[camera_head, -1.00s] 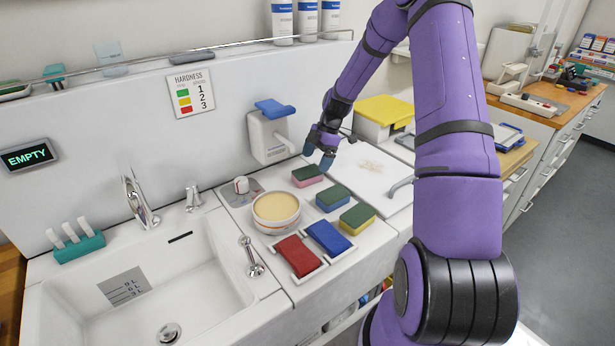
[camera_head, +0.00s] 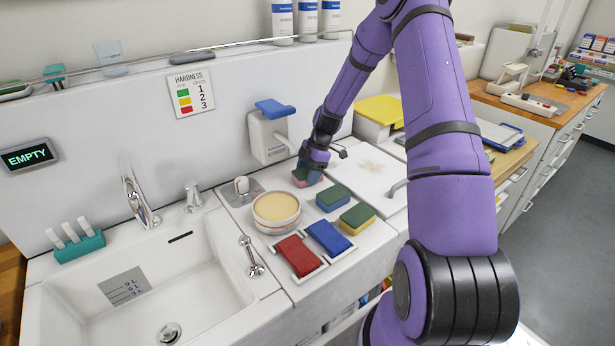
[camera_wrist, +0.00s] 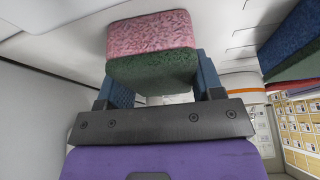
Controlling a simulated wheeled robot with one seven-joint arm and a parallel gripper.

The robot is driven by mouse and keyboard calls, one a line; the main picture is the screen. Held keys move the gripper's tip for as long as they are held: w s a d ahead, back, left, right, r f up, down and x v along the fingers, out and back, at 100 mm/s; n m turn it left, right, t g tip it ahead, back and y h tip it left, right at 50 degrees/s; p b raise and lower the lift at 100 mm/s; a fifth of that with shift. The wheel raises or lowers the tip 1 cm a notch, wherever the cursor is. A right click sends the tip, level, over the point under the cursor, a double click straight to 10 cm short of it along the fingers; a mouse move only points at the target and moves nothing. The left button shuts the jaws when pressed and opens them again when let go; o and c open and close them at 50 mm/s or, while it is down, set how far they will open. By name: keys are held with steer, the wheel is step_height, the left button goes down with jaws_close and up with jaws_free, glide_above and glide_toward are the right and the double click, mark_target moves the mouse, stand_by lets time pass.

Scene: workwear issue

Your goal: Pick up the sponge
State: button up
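A pink sponge with a green scouring top (camera_head: 300,181) lies on the white counter at the back, partly hidden by my gripper (camera_head: 309,172). My gripper points down at it, with its blue fingers at the sponge. In the wrist view the pink and green sponge (camera_wrist: 152,50) shows large at the blue fingers of my gripper (camera_wrist: 163,85), which stand apart on either side. The sponge hides part of the left finger. I cannot tell whether the fingers press on it. A blue-and-green sponge (camera_head: 333,199) and a yellow-and-green sponge (camera_head: 357,218) lie nearby, untouched.
A round tub with a tan top (camera_head: 276,211) stands left of the sponges. Red (camera_head: 298,256) and blue (camera_head: 329,238) pads lie in front. A white dispenser (camera_head: 268,138) is on the wall behind. The sink (camera_head: 200,268) is at left; a white board (camera_head: 367,172) is at right.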

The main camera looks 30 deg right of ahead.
steer(key=shift+r, duration=0.1)
steer(key=r, duration=0.3)
steer(key=s+r, duration=0.1)
steer(key=r, duration=0.3)
steer(key=shift+s+d, duration=0.1)
steer(key=shift+s, duration=0.1)
steer(key=s, duration=1.8)
steer(key=shift+s+d, duration=0.25)
steer(key=shift+s, duration=0.05)
steer(key=shift+f, duration=0.1)
